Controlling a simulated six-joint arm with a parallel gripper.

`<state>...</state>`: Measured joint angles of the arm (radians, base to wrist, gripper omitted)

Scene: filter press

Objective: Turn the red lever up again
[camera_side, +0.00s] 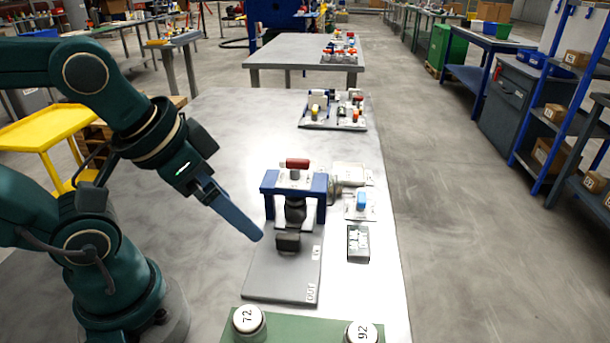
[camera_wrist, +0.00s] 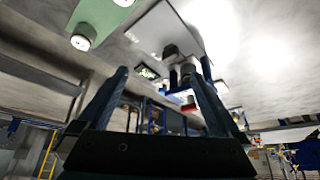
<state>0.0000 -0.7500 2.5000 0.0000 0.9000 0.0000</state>
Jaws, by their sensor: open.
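The red lever (camera_side: 297,163) sits on top of the blue press frame (camera_side: 268,184) and looks roughly horizontal. A dark cylindrical part stands under the frame's top bar, above a grey base plate (camera_side: 275,283). My gripper (camera_side: 252,232) is left of the press, pointing down and to the right, lower than the red lever and apart from it. Its fingers overlap in the side view. In the wrist view my gripper (camera_wrist: 164,66) has its two fingers spread with nothing held between them. The press shows small and tilted between and behind the fingers there.
A blue handle (camera_side: 361,200) on a white block and a dark labelled box (camera_side: 358,243) stand right of the press. A green board (camera_side: 290,326) with white-capped jars marked 72 and 92 lies in front.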

